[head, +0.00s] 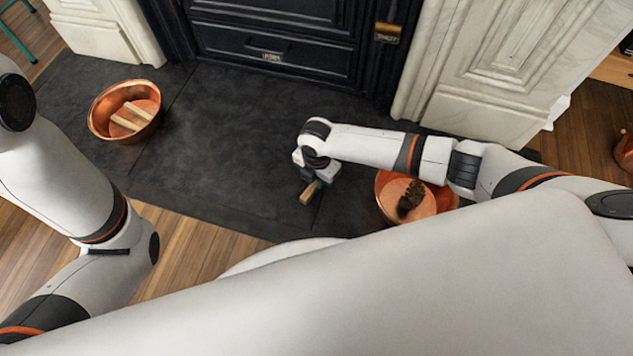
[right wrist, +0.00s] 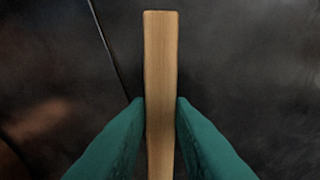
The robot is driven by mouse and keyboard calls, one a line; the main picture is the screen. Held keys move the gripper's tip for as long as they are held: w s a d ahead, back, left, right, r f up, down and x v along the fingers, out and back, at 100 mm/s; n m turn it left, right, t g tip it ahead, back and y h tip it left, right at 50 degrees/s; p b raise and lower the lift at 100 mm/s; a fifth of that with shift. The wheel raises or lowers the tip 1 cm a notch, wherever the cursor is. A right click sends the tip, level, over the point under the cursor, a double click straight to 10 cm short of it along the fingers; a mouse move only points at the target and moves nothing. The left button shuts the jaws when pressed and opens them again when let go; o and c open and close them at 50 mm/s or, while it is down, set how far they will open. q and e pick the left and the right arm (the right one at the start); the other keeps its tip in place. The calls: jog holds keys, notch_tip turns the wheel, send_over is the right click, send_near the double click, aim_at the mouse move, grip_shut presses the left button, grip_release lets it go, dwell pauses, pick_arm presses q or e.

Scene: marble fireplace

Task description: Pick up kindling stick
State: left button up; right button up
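A pale wooden kindling stick (head: 309,193) is at the right gripper over the dark stone hearth, near its front edge. In the right wrist view the stick (right wrist: 161,70) runs lengthwise between the two teal fingers. My right gripper (right wrist: 161,103) has a finger against each long side of the stick, so it is shut on it. In the head view the right gripper (head: 317,184) points down, and its fingers are partly hidden. I cannot tell whether the stick touches the hearth. My left arm shows at the left, but its gripper is out of view.
A copper bowl (head: 95,108) with light sticks (head: 132,116) stands at the hearth's left. Another copper bowl (head: 443,200) holding a pine cone (head: 411,197) sits under my right forearm. The dark fireplace front (head: 275,45) rises behind. The hearth's middle (head: 235,125) is clear.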

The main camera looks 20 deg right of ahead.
grip_shut()
